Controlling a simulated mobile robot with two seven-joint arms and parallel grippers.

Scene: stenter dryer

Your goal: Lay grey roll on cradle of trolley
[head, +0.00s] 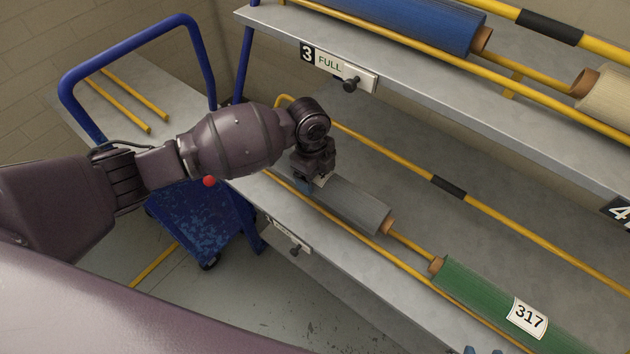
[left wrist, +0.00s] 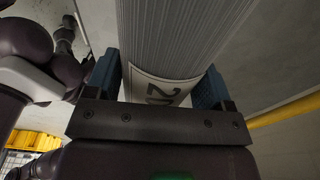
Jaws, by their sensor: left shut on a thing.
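The grey roll (head: 356,208) lies along the lower shelf, in line with its yellow rails; a brown core end shows at its right. My left gripper (head: 316,184) is over its left part and shut on it. In the left wrist view the ribbed grey roll (left wrist: 175,40) is between the two blue finger pads, with a white label partly hidden by the gripper. The blue trolley (head: 200,215) stands left of the shelf, partly behind my left arm. Two yellow bars (head: 125,100) lie on a grey surface by its handle. Small blue tips, apparently my right gripper (head: 483,351), show at the bottom edge.
A green roll (head: 500,300) labelled 317 lies right of the grey roll on the same shelf (head: 350,262). The upper shelf (head: 440,95) overhangs, with a blue roll (head: 420,20) and a cream roll (head: 608,95). Bare floor (head: 240,305) shows below the lower shelf's front.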

